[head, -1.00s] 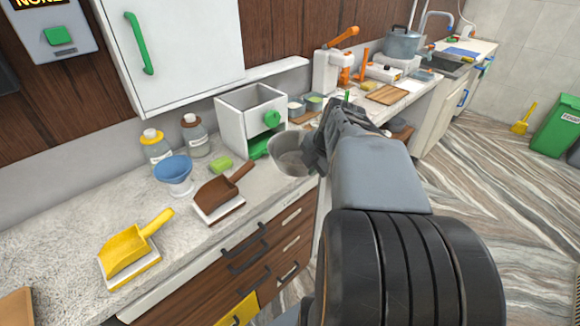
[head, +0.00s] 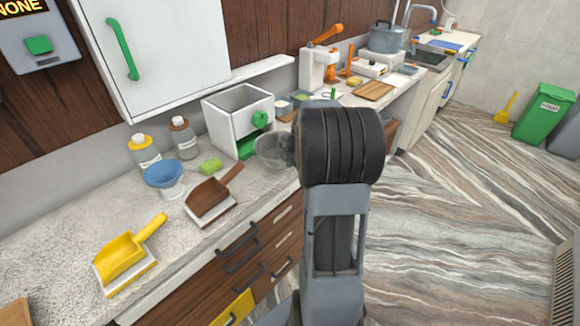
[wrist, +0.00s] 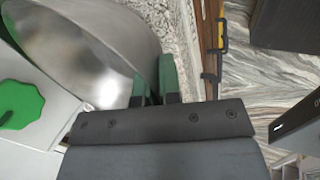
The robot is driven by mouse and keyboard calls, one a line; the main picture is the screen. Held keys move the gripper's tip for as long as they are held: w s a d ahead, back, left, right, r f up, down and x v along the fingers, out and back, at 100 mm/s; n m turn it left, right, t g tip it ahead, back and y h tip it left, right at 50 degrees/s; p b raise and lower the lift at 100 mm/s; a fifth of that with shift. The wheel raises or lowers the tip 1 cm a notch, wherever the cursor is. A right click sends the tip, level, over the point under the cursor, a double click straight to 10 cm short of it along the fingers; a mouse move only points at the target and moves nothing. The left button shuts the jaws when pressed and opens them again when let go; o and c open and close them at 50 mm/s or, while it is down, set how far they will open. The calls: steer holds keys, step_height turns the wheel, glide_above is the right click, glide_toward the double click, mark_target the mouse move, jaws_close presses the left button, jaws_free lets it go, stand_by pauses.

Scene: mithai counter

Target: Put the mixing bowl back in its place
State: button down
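The mixing bowl (head: 268,152) is a round grey metal bowl at the counter's front edge, just right of the white box with the green knob. In the wrist view, the bowl (wrist: 85,45) fills the upper left with its shiny inside showing. My gripper (wrist: 154,82) has its green-padded fingers on either side of the bowl's rim, close together and shut on it. In the head view my arm hides most of the gripper and the bowl's right side. I cannot tell whether the bowl touches the counter.
The white dispenser box (head: 225,128) stands close to the bowl. A green sponge (head: 211,165), a brown scoop (head: 212,195), a blue funnel-like bowl (head: 164,174) and a yellow scoop (head: 122,252) lie to the left. A wooden board (head: 374,91) is farther right. Floor is open at right.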

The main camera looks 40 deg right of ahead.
steer(key=shift+w+d+f, duration=0.1)
steer(key=shift+w+f, duration=0.25)
steer(key=shift+f, duration=0.1)
step_height(320, 180, down, 3)
steer(key=shift+w+d+f+b, duration=0.1)
steer(key=shift+b, duration=0.2)
steer(key=c, duration=1.3)
jaws_free()
steer(key=shift+p, duration=0.65)
